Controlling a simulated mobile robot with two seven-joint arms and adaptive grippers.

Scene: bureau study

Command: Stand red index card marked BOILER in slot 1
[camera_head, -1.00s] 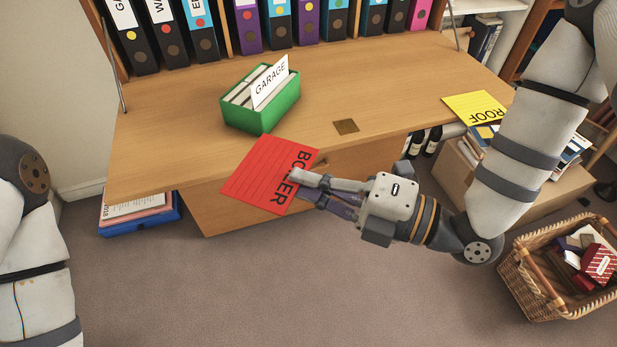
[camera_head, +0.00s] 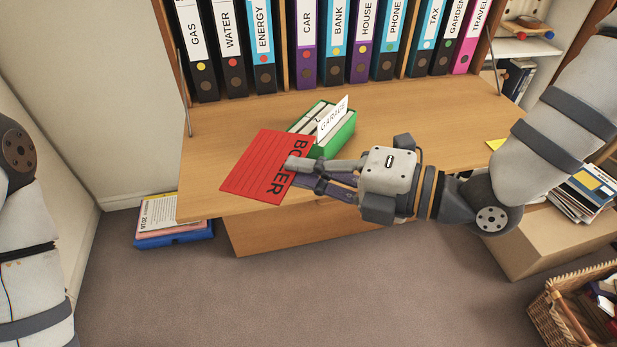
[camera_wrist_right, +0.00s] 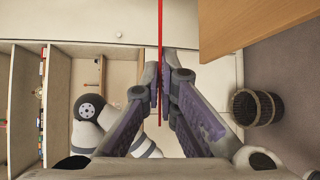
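The red card marked BOILER (camera_head: 258,168) is held by my right gripper (camera_head: 297,172), whose fingers are shut on its right edge. In the right wrist view the card (camera_wrist_right: 160,30) shows edge-on as a thin red line between the fingertips (camera_wrist_right: 161,88). The box holds several cards, with a white GARAGE card (camera_head: 332,118) standing up. Slot numbers cannot be read. My left arm shows at the left edge, but its gripper is out of view.
The wooden desk (camera_head: 420,115) has binders (camera_head: 306,50) along its back. Part of a yellow card (camera_head: 494,144) shows at the desk's right, behind my right arm. A blue tray of papers (camera_head: 172,235) lies on the floor at left. A wicker basket (camera_head: 545,320) is at lower right.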

